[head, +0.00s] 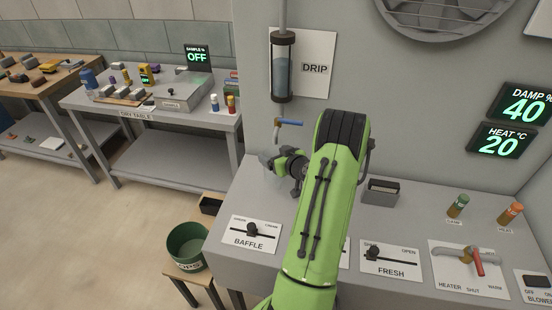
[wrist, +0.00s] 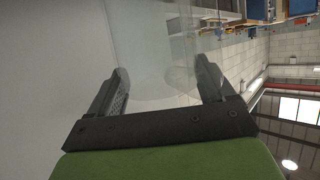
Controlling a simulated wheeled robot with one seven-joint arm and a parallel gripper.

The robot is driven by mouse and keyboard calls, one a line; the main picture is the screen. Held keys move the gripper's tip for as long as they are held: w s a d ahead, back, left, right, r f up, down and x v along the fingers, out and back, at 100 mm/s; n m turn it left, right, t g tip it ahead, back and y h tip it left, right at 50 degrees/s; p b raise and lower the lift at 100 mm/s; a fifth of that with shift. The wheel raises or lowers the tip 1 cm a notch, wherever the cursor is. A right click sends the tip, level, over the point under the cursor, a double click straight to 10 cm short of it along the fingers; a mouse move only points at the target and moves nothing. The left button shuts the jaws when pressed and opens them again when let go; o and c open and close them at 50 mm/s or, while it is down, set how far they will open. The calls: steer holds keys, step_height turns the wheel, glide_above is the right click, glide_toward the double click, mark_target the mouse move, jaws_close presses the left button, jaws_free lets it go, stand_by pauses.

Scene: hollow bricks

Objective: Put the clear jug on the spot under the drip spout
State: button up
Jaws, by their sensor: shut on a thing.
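The clear jug (wrist: 150,45) is see-through and stands between the two dark fingers of my gripper (wrist: 162,72) in the wrist view. The fingers are shut on it. In the head view the jug is too faint to make out, and my green arm hides much of that area. The spot under the spout cannot be made out.
A green bucket (head: 187,247) stands on a stool left of the bench. The wall is close behind the spout.

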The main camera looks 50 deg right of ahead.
step_height(320, 180, down, 3)
steer(key=shift+s+r, duration=0.1)
steer(key=shift+r, duration=0.1)
steer(key=shift+f+b, duration=0.15)
steer(key=shift+b, duration=0.15)
